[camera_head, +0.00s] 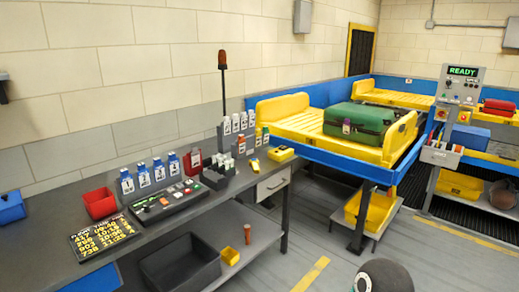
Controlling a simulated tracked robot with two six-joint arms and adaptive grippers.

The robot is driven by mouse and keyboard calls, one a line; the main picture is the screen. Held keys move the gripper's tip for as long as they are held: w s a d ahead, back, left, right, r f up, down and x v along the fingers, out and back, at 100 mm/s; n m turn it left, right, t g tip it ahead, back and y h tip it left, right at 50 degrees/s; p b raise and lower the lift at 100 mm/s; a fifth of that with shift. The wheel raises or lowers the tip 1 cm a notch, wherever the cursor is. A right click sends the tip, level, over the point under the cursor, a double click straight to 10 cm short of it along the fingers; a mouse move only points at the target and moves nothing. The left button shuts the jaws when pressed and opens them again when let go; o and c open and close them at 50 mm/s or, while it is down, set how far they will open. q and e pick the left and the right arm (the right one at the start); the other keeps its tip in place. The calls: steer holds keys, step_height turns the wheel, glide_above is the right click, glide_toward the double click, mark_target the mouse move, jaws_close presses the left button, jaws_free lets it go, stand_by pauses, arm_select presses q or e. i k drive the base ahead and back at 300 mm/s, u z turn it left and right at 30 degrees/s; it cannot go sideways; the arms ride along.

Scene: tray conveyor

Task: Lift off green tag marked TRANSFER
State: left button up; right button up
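A small green tag (266,135) hangs at the right edge of the grey tag stand (224,133) at the workbench's back right. Its lettering is too small to read, so I cannot tell whether it says TRANSFER. White tags (235,123) hang along the top of the stand, and an orange-red one (241,145) hangs lower. Neither gripper is in view.
The dark workbench (225,197) carries blue-and-white tags (143,176), a red bin (99,203), a black button panel (165,203) and a flight board (104,235). A beacon pole (223,85) rises behind. A control post (457,100) reading READY stands right. Floor before the conveyor is mostly clear.

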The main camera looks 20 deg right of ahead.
mark_target(265, 130)
steer(key=k, duration=0.7)
steer(key=z, duration=0.7)
steer(key=i, duration=1.1)
steer(key=z, duration=0.8)
steer(key=i, duration=1.4)
steer(key=u, duration=0.8)
steer(key=i, duration=0.8)
steer(key=u, duration=0.6)
steer(key=k, duration=0.85)
steer(key=u, duration=0.2)
steer(key=i, duration=0.85)
steer(key=z, duration=0.05)
